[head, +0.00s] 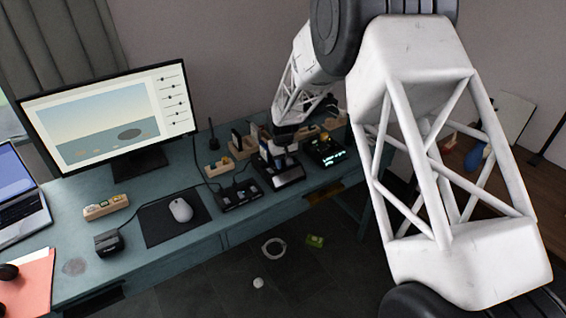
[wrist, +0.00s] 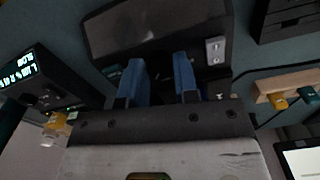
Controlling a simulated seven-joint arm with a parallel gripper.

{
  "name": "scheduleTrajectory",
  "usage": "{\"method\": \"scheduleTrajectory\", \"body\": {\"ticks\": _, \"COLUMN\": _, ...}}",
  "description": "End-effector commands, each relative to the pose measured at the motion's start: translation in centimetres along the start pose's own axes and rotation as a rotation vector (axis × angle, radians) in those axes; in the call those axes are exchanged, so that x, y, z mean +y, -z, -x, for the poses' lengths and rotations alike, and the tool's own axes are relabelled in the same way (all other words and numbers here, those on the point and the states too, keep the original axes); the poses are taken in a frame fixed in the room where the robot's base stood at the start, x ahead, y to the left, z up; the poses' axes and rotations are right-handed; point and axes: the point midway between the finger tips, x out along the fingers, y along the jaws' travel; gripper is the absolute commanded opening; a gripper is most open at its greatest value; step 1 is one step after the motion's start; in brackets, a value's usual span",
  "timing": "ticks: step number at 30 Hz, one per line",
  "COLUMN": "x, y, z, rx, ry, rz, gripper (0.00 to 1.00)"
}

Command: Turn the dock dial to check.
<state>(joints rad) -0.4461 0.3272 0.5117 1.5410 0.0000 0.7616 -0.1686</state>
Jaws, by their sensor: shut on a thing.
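The dark dock (head: 292,184) stands near the front edge of the teal desk, under my gripper (head: 283,152). In the wrist view the dock (wrist: 160,24) shows a wide grey panel and a small silver plate (wrist: 215,50) at its right. My gripper (wrist: 158,63) has two blue fingers, a little apart, pointing down onto the dock's lower part. They are closed on the dock dial, which is dark and mostly hidden between the fingers and behind the gripper's body. The dial's marks and setting cannot be read.
A black box with a glowing display (head: 327,150) stands close right of the dock. A black box (head: 238,195) and a wooden block with yellow pieces (head: 219,168) stand to its left. The mouse (head: 181,210) and monitor (head: 110,115) are farther left.

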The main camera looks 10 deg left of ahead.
Motion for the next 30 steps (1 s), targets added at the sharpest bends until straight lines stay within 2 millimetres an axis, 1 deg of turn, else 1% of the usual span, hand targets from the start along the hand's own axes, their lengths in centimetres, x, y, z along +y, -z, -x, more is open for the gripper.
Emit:
{"method": "scheduleTrajectory", "body": {"ticks": 6, "x": 0.00, "y": -0.01, "z": -0.01, "rx": 0.000, "ry": 0.000, "rz": -0.086, "gripper": 0.04}}
{"method": "scheduleTrajectory", "body": {"ticks": 15, "x": 0.00, "y": -0.02, "z": -0.02, "rx": -0.001, "ry": 0.000, "rz": -0.096, "gripper": 0.04}}
{"method": "scheduleTrajectory", "body": {"ticks": 16, "x": 0.00, "y": -0.02, "z": -0.02, "rx": -0.001, "ry": 0.000, "rz": -0.096, "gripper": 0.31}}
{"method": "scheduleTrajectory", "body": {"ticks": 20, "x": 0.00, "y": -0.02, "z": -0.02, "rx": 0.000, "ry": 0.000, "rz": -0.096, "gripper": 0.51}}
{"method": "scheduleTrajectory", "body": {"ticks": 21, "x": 0.00, "y": -0.01, "z": -0.02, "rx": 0.000, "ry": 0.000, "rz": -0.096, "gripper": 0.54}}
{"method": "scheduleTrajectory", "body": {"ticks": 30, "x": 0.00, "y": 0.00, "z": 0.08, "rx": 0.000, "ry": 0.000, "rz": -0.096, "gripper": 0.54}}
